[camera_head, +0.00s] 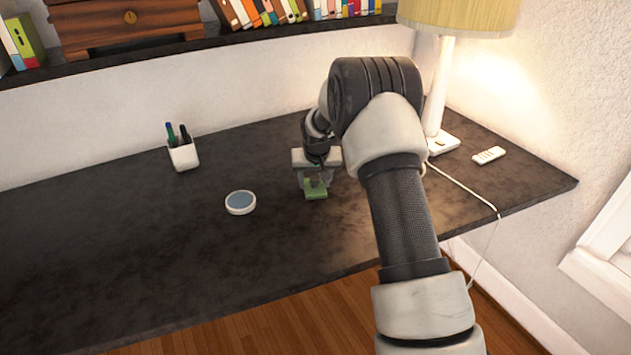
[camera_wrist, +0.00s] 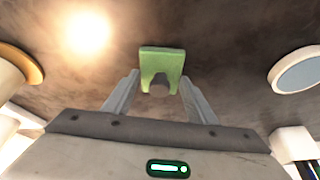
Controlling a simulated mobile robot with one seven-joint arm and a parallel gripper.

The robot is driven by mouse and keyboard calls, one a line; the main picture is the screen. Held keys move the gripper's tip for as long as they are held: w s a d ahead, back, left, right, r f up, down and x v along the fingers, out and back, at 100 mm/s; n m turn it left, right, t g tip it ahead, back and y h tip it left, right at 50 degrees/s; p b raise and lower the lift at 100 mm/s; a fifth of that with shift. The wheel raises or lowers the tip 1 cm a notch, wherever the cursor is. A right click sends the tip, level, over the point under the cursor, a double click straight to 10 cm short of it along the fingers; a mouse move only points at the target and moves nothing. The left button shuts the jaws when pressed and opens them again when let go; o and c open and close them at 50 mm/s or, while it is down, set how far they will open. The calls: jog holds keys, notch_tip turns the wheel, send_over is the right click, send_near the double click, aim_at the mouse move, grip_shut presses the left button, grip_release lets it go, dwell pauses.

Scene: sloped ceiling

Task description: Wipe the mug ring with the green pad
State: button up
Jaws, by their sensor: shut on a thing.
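The green pad (camera_head: 316,191) is at the tip of my gripper (camera_head: 315,177), low at the dark desk top (camera_head: 110,240). In the wrist view the green pad (camera_wrist: 162,58) shows just beyond and between the two fingers of my gripper (camera_wrist: 159,88), which is shut on it. I cannot tell whether the pad touches the desk. I cannot make out a mug ring on the dark, mottled surface in either view.
A round white disc with a blue-grey top (camera_head: 240,202) lies left of the pad. A white pen cup (camera_head: 183,154) stands farther back left. A lamp (camera_head: 440,95), its cord and a white remote (camera_head: 489,155) are at the right. The front-left desk is clear.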

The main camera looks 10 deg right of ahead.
jog(key=shift+r+p, duration=1.8)
jog(key=shift+r, duration=2.3)
